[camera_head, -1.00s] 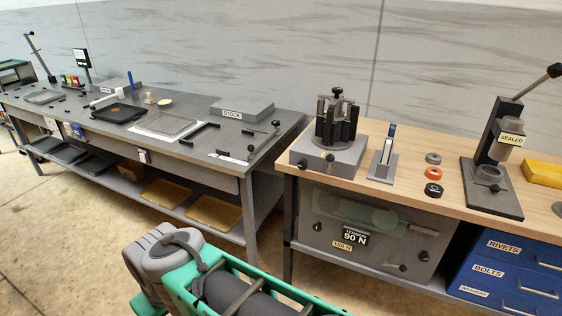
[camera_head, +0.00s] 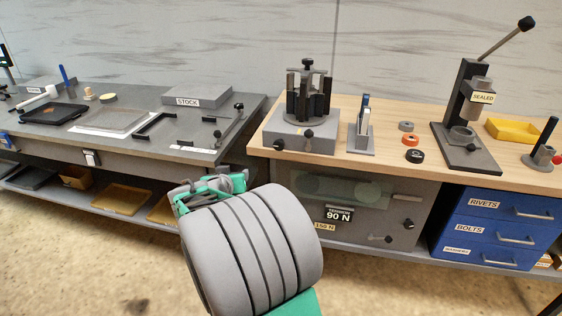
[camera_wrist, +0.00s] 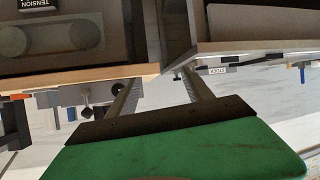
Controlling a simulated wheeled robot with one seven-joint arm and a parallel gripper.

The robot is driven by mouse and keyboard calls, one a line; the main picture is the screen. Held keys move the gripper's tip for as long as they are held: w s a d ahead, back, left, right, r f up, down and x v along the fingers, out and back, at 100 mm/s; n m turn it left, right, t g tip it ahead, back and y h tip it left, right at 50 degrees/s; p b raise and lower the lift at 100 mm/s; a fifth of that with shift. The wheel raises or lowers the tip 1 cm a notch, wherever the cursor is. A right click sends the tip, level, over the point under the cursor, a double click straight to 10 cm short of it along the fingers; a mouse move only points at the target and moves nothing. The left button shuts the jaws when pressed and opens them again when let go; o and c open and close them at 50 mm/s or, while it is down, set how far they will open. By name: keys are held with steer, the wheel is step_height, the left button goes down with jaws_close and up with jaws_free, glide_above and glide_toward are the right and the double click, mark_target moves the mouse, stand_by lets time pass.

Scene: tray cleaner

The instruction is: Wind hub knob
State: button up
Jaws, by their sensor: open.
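A hub fixture (camera_head: 309,95) with dark upright jaws stands on a grey base block (camera_head: 294,141) at the left of the wooden bench. It has a black knob on top (camera_head: 307,63) and small black knobs on the block's front. I cannot tell which is the hub knob. My gripper (camera_wrist: 160,75) shows in the wrist view, with its two grey fingers apart and nothing between them. It is below and in front of the benches, apart from the fixture.
The wooden bench (camera_head: 400,116) also holds a slotted stand (camera_head: 361,140), several rings, a lever press (camera_head: 465,110) and a yellow tray (camera_head: 513,130). Below are a tension panel (camera_head: 350,200) and blue drawers (camera_head: 490,225). The grey bench (camera_head: 140,157) is at left, with a narrow gap between benches.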

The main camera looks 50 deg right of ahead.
mark_target(279, 147)
steer(key=d+h, duration=0.2)
steer(key=d, duration=0.4)
steer(key=s+d+m+h, duration=0.1)
steer(key=d+h, duration=0.1)
steer(key=d, duration=0.5)
steer(key=d+h, duration=0.2)
steer(key=d, duration=0.5)
steer(key=shift+s+d+m+b, duration=0.2)
steer(key=shift+m+b, duration=0.2)
steer(key=shift+c, duration=0.5)
jaws_close()
